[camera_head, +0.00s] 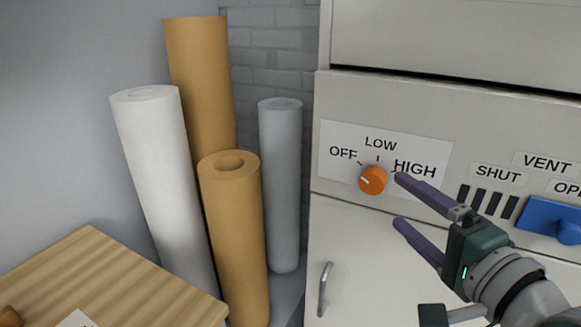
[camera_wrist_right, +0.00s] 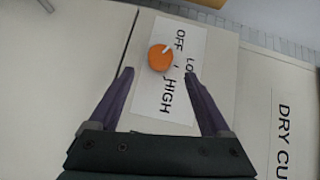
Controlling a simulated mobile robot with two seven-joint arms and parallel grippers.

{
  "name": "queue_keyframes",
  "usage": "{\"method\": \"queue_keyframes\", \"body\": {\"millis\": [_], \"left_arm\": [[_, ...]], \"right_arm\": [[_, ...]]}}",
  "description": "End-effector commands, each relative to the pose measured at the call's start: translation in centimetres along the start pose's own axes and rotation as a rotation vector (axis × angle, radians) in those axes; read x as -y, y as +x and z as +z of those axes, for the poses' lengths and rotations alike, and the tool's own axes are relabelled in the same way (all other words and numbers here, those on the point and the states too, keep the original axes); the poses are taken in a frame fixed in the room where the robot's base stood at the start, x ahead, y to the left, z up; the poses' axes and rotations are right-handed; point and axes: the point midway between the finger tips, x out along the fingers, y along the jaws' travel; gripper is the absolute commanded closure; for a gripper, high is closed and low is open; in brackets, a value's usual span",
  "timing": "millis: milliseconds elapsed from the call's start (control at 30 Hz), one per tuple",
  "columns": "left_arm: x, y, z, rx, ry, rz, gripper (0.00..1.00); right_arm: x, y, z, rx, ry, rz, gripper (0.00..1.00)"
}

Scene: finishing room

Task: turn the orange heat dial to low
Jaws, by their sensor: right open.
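The orange heat dial (camera_head: 372,180) sits on a white label plate (camera_head: 335,178) marked OFF, LOW and HIGH on the cabinet front. Its white pointer mark points left toward OFF. My right gripper (camera_head: 399,200) is open, with its purple fingers just right of the dial and pointing at the panel. In the right wrist view, the dial (camera_wrist_right: 161,58) shows beyond and between the open fingertips (camera_wrist_right: 160,73). The fingers appear apart from the dial, with nothing between them. My left gripper is out of view.
A blue vent handle (camera_head: 550,220) and dark slots stand right of the dial. A cabinet door handle (camera_head: 324,289) is below. Several upright rolls (camera_head: 235,220) lean in the corner at left. A wooden top (camera_head: 110,275) is at lower left.

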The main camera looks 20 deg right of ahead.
Motion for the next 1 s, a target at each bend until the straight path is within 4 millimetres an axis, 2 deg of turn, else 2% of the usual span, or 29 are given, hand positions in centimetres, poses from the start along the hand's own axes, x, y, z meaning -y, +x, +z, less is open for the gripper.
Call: {"method": "queue_keyframes", "body": {"millis": [100, 300, 500, 733, 767, 1000], "left_arm": [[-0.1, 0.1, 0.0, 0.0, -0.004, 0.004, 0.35], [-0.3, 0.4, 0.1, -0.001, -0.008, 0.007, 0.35], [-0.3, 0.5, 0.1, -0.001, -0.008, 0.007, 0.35], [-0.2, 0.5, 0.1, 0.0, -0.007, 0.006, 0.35], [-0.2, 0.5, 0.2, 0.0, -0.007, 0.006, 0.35], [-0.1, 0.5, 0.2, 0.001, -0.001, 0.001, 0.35]], "right_arm": [[0.1, 2.4, 0.0, 0.0, -0.002, -0.003, 0.18], [-0.1, 5.3, 0.1, 0.001, -0.001, 0.0, 0.18], [0.0, 6.5, 0.1, 0.002, -0.003, 0.001, 0.18], [0.0, 6.5, 0.1, 0.002, -0.003, 0.002, 0.18], [0.0, 6.5, 0.1, 0.002, -0.003, 0.002, 0.19], [0.0, 6.5, 0.1, 0.002, -0.003, 0.002, 0.46]]}}
